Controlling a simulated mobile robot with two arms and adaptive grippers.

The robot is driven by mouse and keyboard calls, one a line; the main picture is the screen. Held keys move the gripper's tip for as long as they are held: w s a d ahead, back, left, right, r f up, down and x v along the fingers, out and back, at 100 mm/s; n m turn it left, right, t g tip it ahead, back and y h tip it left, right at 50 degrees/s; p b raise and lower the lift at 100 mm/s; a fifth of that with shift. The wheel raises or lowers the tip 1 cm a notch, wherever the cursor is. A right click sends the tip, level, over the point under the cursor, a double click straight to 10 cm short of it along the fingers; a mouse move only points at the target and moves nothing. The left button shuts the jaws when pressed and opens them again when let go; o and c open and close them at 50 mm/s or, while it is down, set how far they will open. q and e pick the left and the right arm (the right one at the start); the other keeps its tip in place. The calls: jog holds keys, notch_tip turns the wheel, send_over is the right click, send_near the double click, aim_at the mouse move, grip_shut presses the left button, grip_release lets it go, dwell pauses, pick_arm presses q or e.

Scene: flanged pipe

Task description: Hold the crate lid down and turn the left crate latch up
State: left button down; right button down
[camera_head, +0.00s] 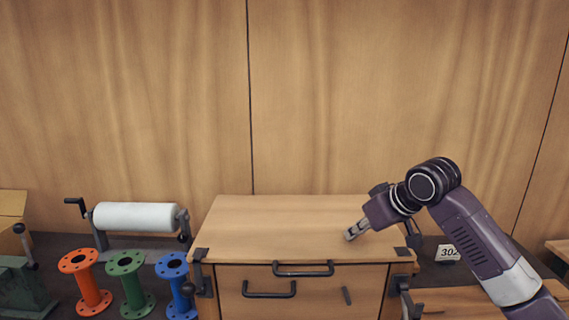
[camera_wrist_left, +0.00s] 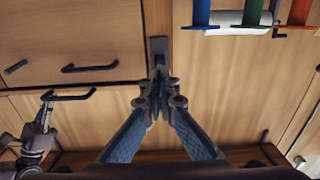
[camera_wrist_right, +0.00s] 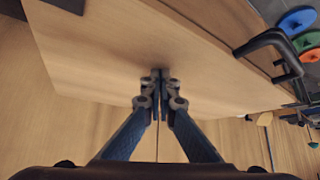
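The wooden crate has a pale lid (camera_head: 280,215) that lies closed and flat. The left crate latch (camera_head: 203,287) is dark metal on the crate's front left edge, below a corner plate. My right gripper (camera_head: 351,234) is shut and empty, its tips at the right part of the lid's top, seemingly touching it. The right wrist view shows these tips (camera_wrist_right: 160,74) against the lid. My left gripper (camera_wrist_left: 160,82) shows only in its wrist view, fingers together just beside a dark latch part (camera_wrist_left: 159,47). I cannot tell whether they touch or grip it.
Orange (camera_head: 86,282), green (camera_head: 131,283) and blue (camera_head: 177,284) flanged spools stand left of the crate, before a white roll (camera_head: 136,217). A black handle (camera_head: 303,270) is on the crate's front; the right latch (camera_head: 407,297) is at its right edge. A wooden wall stands behind.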

dwell(0.3)
notch_tip(320, 180, up, 2)
jog(key=p, duration=0.2)
jog(key=shift+w+r+p, duration=0.1)
jog(key=shift+r+p, duration=0.05)
jog(key=shift+p, duration=0.25)
notch_tip(320, 180, up, 6)
jog(key=p, duration=0.6)
jog(key=shift+f, duration=0.25)
